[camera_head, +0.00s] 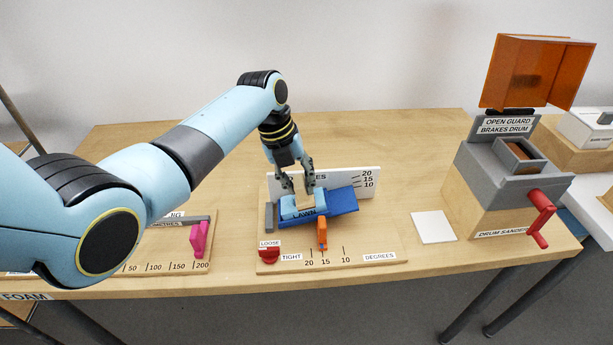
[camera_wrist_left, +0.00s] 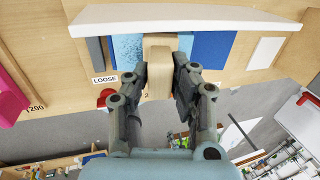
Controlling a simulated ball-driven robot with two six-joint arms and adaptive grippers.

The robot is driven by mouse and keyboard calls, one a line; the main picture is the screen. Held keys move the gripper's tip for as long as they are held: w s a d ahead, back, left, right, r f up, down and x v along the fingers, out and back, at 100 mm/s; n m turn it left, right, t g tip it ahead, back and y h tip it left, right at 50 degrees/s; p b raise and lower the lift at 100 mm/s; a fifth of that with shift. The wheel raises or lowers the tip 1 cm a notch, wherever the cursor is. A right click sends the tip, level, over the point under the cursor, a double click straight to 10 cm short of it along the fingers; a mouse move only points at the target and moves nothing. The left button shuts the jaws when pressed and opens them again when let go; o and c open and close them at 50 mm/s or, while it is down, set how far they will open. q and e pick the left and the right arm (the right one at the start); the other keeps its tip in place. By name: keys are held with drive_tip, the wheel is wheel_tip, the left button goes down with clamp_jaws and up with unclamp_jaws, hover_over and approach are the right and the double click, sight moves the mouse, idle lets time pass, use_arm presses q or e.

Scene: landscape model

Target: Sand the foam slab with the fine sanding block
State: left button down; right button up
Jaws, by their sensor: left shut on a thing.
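A light blue foam slab (camera_head: 290,211) with a LAWN label lies on a tilted dark blue bed (camera_head: 343,201) in the head view. The slab also shows, speckled, in the left wrist view (camera_wrist_left: 128,48). My left gripper (camera_head: 303,191) is over the slab, shut on a tan sanding block (camera_wrist_left: 158,58). In the head view the block (camera_head: 305,201) is at the slab's top; whether it touches cannot be told. Its grit side is hidden. My right gripper is not in view.
Behind the bed stands a white degree board (camera_head: 345,183). In front are a red LOOSE/TIGHT knob (camera_head: 269,254) and an orange pointer (camera_head: 322,234). A pink slider (camera_head: 200,239) is left. A white square (camera_head: 433,227) and a drum sander (camera_head: 505,185) with red crank are right.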

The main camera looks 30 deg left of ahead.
use_arm(q)
drive_tip(key=shift+s+a+f+p, duration=0.15)
drive_tip(key=shift+s+a+f, duration=0.2)
drive_tip(key=shift+s+a, duration=0.25)
drive_tip(key=shift+s+a+f+p, duration=0.15)
drive_tip(key=shift+s+a+f, duration=0.2)
drive_tip(key=shift+a, duration=0.45)
drive_tip(key=shift+s+a+f, duration=0.15)
drive_tip(key=shift+s+a, duration=0.25)
drive_tip(key=shift+a, duration=0.2)
drive_tip(key=shift+s+a+f, duration=0.1)
drive_tip(key=shift+s+a, duration=0.25)
drive_tip(key=shift+a, duration=0.25)
drive_tip(key=shift+r+p, duration=0.15)
drive_tip(key=shift+p, duration=0.2)
drive_tip(key=shift+r, duration=0.25)
drive_tip(key=p+v, duration=0.5)
drive_tip(key=shift+r, duration=0.2)
drive_tip(key=shift+w, duration=0.1)
